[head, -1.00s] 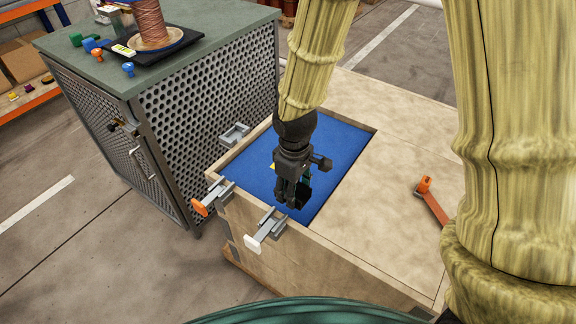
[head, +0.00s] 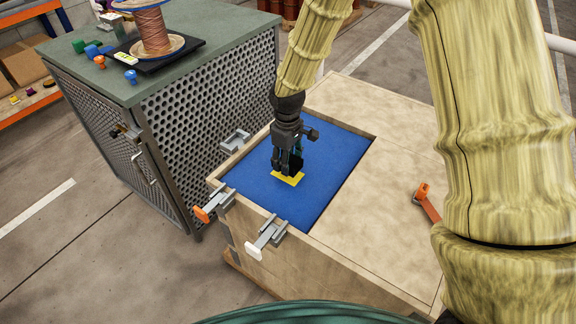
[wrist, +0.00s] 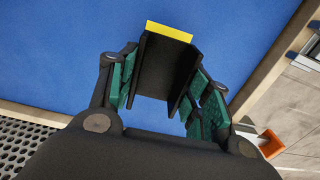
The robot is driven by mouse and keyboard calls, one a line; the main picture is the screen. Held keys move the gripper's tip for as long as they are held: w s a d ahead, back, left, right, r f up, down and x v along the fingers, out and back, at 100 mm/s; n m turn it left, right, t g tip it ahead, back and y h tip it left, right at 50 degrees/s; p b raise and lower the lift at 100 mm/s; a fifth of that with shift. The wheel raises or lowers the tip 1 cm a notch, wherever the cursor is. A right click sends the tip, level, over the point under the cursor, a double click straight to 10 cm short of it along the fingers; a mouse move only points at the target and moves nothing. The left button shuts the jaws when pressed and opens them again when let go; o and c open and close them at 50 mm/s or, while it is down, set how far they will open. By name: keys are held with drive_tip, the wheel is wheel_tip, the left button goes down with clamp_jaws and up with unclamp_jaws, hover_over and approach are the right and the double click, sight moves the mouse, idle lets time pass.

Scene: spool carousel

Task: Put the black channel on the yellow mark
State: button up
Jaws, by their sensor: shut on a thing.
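My gripper (head: 287,167) points down over the blue recessed surface (head: 325,160) of the wooden box. In the wrist view its green-padded fingers (wrist: 165,100) are shut on the black channel (wrist: 167,66), one finger on each side. The channel is small and dark in the head view (head: 296,164), partly hidden by the fingers. The yellow mark (head: 286,179) lies on the blue surface under the gripper. In the wrist view a strip of the yellow mark (wrist: 169,31) shows past the channel's far end; the channel covers the rest. I cannot tell whether the channel touches it.
An orange-ended handle (head: 426,200) is at right. A perforated cabinet (head: 215,105) with a copper spool (head: 152,28) stands at left.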

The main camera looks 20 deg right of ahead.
drive_tip(key=shift+f, duration=1.5)
drive_tip(key=shift+f, duration=0.15)
drive_tip(key=o, duration=1)
wheel_tip(320, 180, up, 12)
drive_tip(key=shift+r+b, duration=0.2)
drive_tip(key=shift+b, duration=0.1)
